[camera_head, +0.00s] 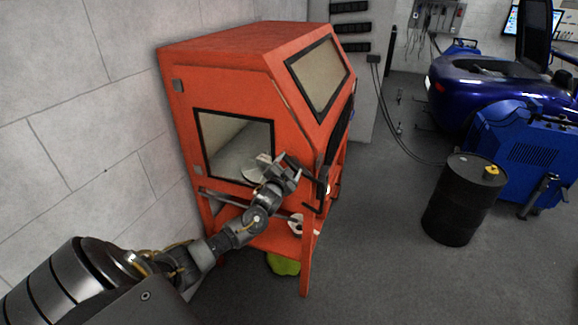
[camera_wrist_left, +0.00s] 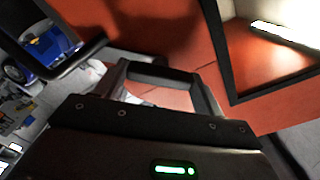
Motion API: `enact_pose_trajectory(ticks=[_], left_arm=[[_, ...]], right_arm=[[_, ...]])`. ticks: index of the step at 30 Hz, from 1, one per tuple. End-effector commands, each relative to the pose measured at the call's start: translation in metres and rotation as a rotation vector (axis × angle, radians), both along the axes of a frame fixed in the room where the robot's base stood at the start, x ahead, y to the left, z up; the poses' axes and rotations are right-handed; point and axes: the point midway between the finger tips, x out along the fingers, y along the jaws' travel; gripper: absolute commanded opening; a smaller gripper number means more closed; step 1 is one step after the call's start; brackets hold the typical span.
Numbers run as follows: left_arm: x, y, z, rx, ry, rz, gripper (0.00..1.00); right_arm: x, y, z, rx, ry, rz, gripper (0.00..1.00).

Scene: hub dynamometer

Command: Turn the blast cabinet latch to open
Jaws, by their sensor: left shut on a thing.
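The blast cabinet (camera_head: 225,75) is a tall orange-red box on legs, left of centre in the head view. Its side facing me has a black-framed window (camera_head: 228,168). My left gripper (camera_head: 291,165) reaches the cabinet's near right corner, beside that window. In the left wrist view, the gripper (camera_wrist_left: 165,80) is shut on a short dark bar, which I take to be the latch (camera_wrist_left: 160,73), against the orange cabinet panel (camera_wrist_left: 185,30). In the head view the gripper hides much of the latch, and its exact angle is unclear. My right gripper is out of view.
A pale block wall (camera_head: 90,120) stands close on the left. A black drum (camera_head: 455,205), a blue machine (camera_head: 530,150) and a blue car (camera_head: 480,85) stand on the right. The grey floor (camera_head: 390,260) between cabinet and drum is clear.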

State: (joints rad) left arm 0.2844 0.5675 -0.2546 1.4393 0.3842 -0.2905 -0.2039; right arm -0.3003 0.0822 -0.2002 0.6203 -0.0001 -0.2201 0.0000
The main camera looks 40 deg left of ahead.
Motion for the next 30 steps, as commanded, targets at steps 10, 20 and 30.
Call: enact_pose_trajectory(ticks=[10, 20, 30], left_arm=[[0.0, 0.0, 0.001, 0.309, 0.109, 0.001, 0.46], [0.0, 0.001, 0.001, 0.575, 0.201, 0.001, 0.46], [0.0, 0.001, 0.0, 0.743, 0.261, 0.001, 0.46]], right_arm=[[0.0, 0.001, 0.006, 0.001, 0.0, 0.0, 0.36], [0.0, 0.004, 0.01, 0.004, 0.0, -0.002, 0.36], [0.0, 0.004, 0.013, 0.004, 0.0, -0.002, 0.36]])
